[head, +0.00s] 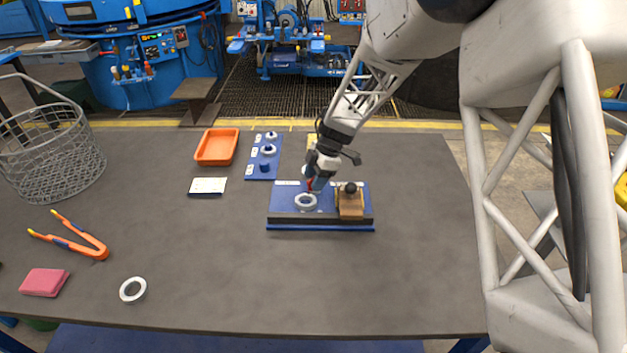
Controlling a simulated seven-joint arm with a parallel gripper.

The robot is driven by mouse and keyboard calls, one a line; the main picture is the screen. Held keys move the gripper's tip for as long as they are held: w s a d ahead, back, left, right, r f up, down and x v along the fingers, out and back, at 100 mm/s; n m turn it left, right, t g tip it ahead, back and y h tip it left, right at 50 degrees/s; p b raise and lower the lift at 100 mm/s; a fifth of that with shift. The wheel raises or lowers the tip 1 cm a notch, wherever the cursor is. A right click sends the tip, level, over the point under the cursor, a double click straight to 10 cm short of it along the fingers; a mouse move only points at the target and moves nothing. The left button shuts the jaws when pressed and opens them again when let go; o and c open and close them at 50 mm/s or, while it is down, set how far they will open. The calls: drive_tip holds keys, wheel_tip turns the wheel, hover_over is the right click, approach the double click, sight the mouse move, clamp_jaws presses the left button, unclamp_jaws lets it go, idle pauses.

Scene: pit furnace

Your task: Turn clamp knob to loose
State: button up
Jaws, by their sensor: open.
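A blue fixture (285,190) with a dark front strip lies near the middle of the table. A dark round knob (351,187) sits on top of a tan block (350,206) at the fixture's right; it looks like the clamp knob, though I cannot read its setting. A pale ring (305,202) lies on the fixture's left half. My gripper (311,187) is open and points down above the ring, left of the dark knob. The fingertips are small and partly hidden, so I cannot tell whether they touch anything. A small red spot shows beside them.
Behind the fixture are an orange tray (217,147) and a blue board (256,170) with rings. The table front is clear.

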drive_tip(key=s+v, duration=0.1)
drive_tip(key=v, duration=0.5)
drive_tip(key=shift+w+d+r, duration=0.2)
drive_tip(key=shift+w+r, duration=0.05)
drive_tip(key=shift+w, duration=0.3)
drive_tip(key=shift+w+a, duration=0.1)
